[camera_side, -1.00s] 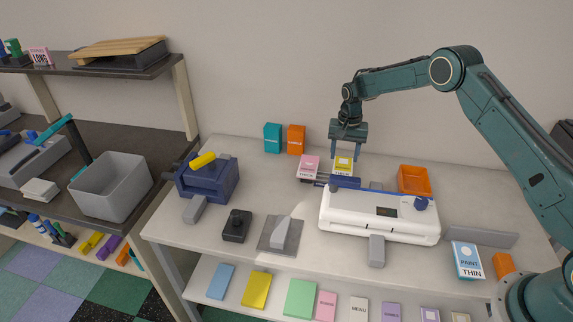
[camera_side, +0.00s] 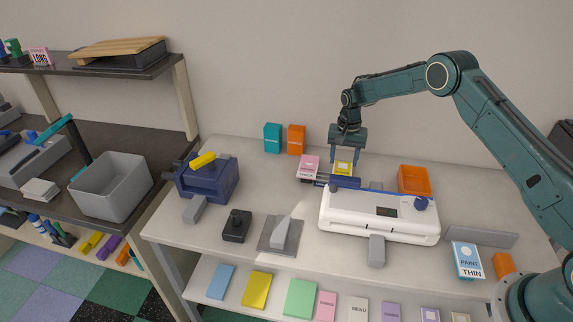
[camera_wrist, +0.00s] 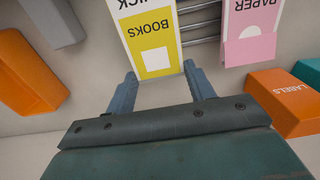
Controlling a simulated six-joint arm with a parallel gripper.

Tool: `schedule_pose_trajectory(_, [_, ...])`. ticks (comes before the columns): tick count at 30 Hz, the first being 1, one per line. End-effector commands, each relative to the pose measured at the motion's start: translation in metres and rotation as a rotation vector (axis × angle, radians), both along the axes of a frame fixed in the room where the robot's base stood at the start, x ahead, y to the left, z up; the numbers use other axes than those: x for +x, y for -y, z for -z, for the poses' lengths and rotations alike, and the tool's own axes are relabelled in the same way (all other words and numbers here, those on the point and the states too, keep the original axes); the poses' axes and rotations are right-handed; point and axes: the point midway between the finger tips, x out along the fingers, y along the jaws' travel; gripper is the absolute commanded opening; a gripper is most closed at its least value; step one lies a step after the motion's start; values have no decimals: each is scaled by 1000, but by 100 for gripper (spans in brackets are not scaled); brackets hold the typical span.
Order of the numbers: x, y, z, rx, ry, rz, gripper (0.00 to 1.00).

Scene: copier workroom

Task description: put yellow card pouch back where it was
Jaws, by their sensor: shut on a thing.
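The yellow card pouch (camera_side: 343,168), marked "BOOKS" with a white square, is at the back of the white laminator-like machine (camera_side: 380,214). It also shows in the wrist view (camera_wrist: 150,28), between the fingertips. My gripper (camera_side: 346,157) is shut on its upper end from above; the wrist view also shows the gripper (camera_wrist: 160,80). Metal rods (camera_wrist: 199,22) run beside the pouch there. The pouch's lower end is hidden in the side view, so I cannot tell whether it rests on the rods.
A pink pouch (camera_side: 308,166) sits just left on the rods. Teal (camera_side: 272,138) and orange (camera_side: 296,140) boxes stand behind by the wall. An orange bin (camera_side: 413,180) is close on the right.

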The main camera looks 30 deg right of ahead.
Motion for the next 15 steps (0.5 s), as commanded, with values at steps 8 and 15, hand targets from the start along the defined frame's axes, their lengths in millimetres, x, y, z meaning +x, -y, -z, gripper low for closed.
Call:
schedule_pose_trajectory(8, [0,0,4,0,0,0,32])
schedule_pose_trajectory(15, [0,0,6,0,0,0,61])
